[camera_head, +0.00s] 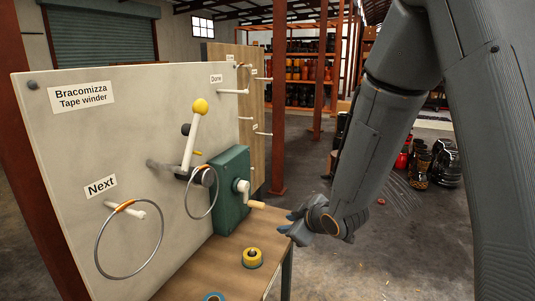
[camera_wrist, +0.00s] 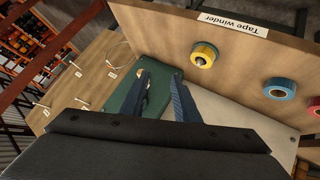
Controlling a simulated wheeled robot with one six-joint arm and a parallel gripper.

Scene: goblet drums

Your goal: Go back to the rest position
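My gripper (camera_head: 289,224) is in the middle of the head view, in front of and to the right of the green winder box (camera_head: 232,190), apart from it. In the wrist view my gripper (camera_wrist: 159,82) shows two blue fingers spread apart with nothing held between them. The green box (camera_wrist: 130,103) shows behind the fingers. My arm comes down from the upper right of the head view. The rest position itself is not marked in either view.
A white panel (camera_head: 80,135) carries a yellow-knobbed lever (camera_head: 193,135) and metal rings hanging at the left (camera_head: 98,250) and centre (camera_head: 187,205). A wooden table (camera_head: 225,265) holds a yellow roll (camera_head: 252,258) and a blue roll (camera_head: 213,297). Open floor (camera_head: 400,250) lies right.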

